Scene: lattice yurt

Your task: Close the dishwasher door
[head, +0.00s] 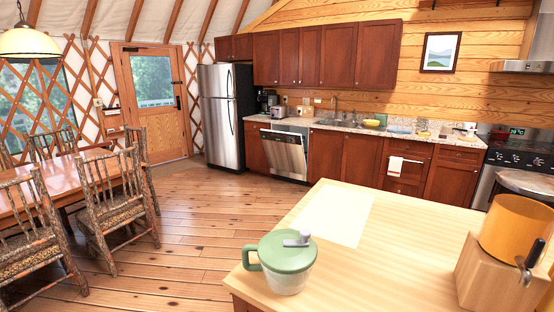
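A dark gap shows along the door's upper edge. A dish towel or similar detail cannot be made out on it. Neither of my grippers is in view.
A wooden island (400,250) fills the lower right, with a green-lidded pitcher (281,262) and an orange canister (513,228) on it. A dining table (70,180) with chairs (112,205) stands left. Open plank floor (195,210) lies between, reaching toward the dishwasher.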

